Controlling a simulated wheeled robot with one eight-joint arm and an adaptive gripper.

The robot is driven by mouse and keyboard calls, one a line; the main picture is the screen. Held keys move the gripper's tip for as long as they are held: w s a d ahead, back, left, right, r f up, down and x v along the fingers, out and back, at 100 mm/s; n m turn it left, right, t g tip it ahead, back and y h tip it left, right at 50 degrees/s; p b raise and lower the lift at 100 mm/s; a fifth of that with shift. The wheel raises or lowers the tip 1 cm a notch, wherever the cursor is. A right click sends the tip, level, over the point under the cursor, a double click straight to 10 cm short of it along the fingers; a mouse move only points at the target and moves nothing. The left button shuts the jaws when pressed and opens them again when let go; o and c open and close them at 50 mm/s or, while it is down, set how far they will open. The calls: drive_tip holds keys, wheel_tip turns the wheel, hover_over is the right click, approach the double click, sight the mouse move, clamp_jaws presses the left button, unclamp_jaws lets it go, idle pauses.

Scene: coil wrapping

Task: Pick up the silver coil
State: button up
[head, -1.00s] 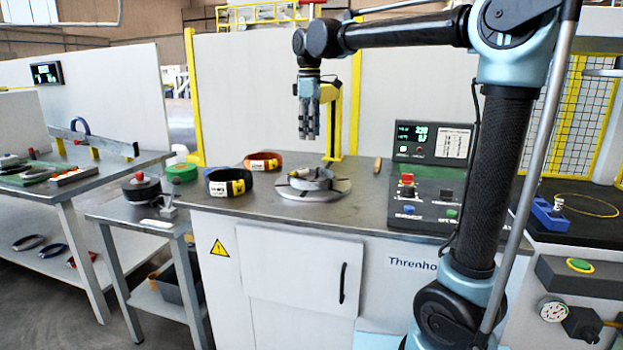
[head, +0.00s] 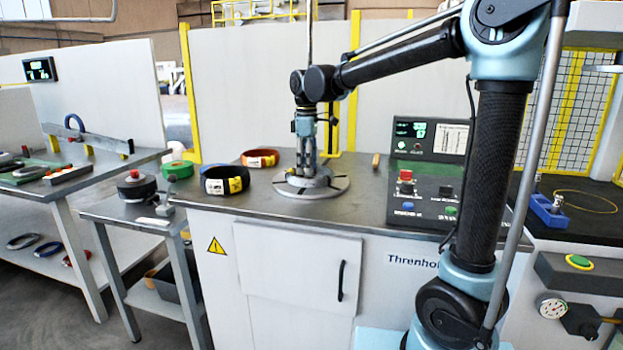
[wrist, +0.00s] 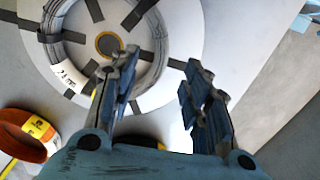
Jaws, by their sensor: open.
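The silver coil (head: 322,182) lies flat on a pale round turntable (head: 338,187) on the grey bench, partly hidden by my gripper in the head view. In the wrist view, the coil (wrist: 52,48) shows as a ring with a white label and dark straps around a central hub. My gripper (head: 307,172) points straight down just over the coil. In the wrist view, my gripper (wrist: 160,72) is open and empty. One finger overlaps the coil's near inner part and the other shows beyond its outer side. I cannot tell whether the fingers touch it.
A black coil with a yellow label (head: 224,180) and an orange coil (head: 260,158) lie left of the turntable. A control box (head: 425,190) with buttons stands to the right. A yellow post (head: 353,110) rises behind. The front bench strip is clear.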

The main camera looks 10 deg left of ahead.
drive_tip(key=shift+w+a+f, duration=0.1)
drive_tip(key=shift+f, duration=1.25)
drive_tip(key=shift+a+f, duration=0.1)
drive_tip(key=shift+f, duration=1.2)
clamp_jaws()
